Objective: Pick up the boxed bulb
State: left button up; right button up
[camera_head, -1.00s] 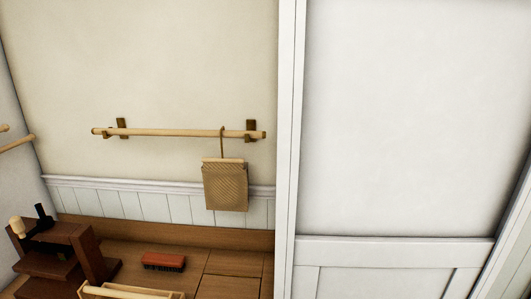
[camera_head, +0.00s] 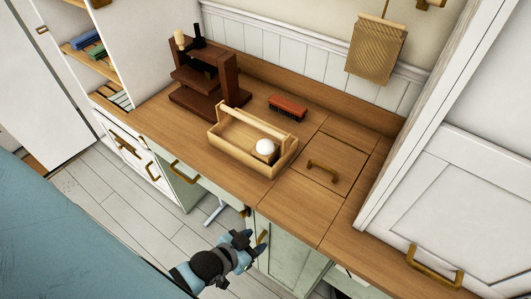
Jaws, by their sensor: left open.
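A round white bulb (camera_head: 265,146) shows at the right end of a light wooden caddy (camera_head: 232,153) with a bar handle, on the wooden counter. Something brown shows just under the bulb; I cannot tell whether it is its box. My left gripper (camera_head: 254,243) is open and empty at the bottom middle, in front of the counter and lower in the picture than the caddy. It is well apart from the bulb. My right gripper is not in view.
A dark wooden stepped stand (camera_head: 208,80) stands behind the caddy on the left. A red brush (camera_head: 288,107) lies behind it. A hatch with a brass handle (camera_head: 323,170) is at right. Drawer handles stick out from the counter front. A tall white cabinet (camera_head: 440,160) bounds the right.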

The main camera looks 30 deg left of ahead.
aim_at(265, 153)
jog(key=k, duration=0.3)
jog(key=j, duration=0.35)
jog(key=k+j, duration=0.15)
jog(key=j, duration=0.2)
jog(key=j+u, duration=0.1)
jog(key=j, duration=0.45)
jog(key=i+j+u, duration=0.1)
jog(key=j, duration=0.45)
